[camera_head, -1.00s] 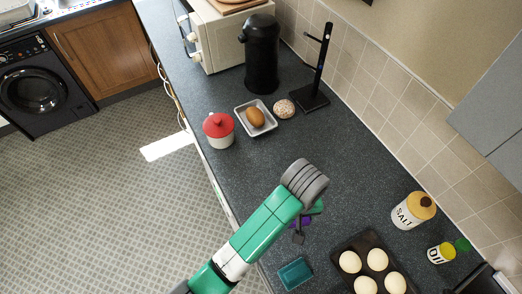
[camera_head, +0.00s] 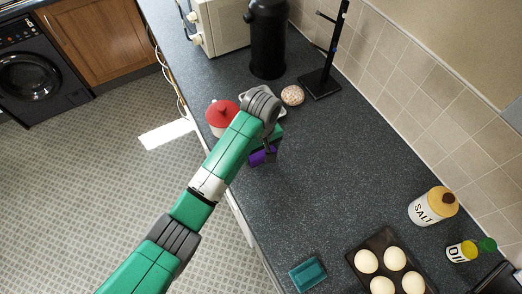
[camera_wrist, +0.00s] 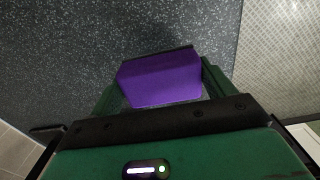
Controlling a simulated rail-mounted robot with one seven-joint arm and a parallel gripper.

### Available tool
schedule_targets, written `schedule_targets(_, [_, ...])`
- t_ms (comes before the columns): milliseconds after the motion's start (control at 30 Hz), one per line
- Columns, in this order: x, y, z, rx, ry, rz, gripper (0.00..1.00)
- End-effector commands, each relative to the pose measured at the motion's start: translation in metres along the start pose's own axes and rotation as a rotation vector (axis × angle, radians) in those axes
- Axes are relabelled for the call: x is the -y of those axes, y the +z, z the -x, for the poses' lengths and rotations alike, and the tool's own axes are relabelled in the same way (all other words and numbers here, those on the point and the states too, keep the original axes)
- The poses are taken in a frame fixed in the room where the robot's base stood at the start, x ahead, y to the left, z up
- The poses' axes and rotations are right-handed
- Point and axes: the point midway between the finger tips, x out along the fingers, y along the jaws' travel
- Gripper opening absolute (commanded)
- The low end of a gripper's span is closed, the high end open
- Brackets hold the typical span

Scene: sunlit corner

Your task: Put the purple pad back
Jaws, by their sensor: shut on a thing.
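The purple pad (camera_wrist: 160,79) is between the two green fingers of my gripper (camera_wrist: 160,85) in the wrist view, and a dark edge runs along its far side. In the head view the purple pad (camera_head: 262,156) shows under my gripper (camera_head: 268,148), close to the counter's front edge and just below the red-lidded pot. My gripper is shut on the pad. Whether the pad touches the counter cannot be told. A teal tray-like holder (camera_head: 308,273) lies near the counter's front edge at the bottom, with no pad seen in it.
The red-lidded white pot (camera_head: 221,115) is close to my gripper. A speckled round thing (camera_head: 292,95), a black stand (camera_head: 320,82) and a black flask (camera_head: 267,40) stand beyond. A muffin tin (camera_head: 356,258) with pale rounds and a salt jar (camera_head: 433,206) are at right. The mid-counter is clear.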

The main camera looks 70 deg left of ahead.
Motion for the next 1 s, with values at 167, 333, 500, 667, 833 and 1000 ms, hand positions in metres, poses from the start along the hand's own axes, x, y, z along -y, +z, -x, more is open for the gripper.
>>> schedule_targets(167, [-0.013,-0.022,-0.003,0.000,-0.001,0.000,0.60])
schedule_targets(333, [-0.014,-0.024,-0.005,0.001,0.000,0.000,0.60])
schedule_targets(500, [-0.013,-0.024,-0.032,0.001,-0.003,-0.001,0.60])
schedule_targets(667, [-0.013,-0.023,-0.038,0.000,0.001,-0.001,0.60])
schedule_targets(833, [-0.013,-0.023,-0.039,0.001,0.000,-0.002,0.60])
schedule_targets(1000, [-0.013,-0.023,-0.040,0.000,0.000,-0.002,1.00])
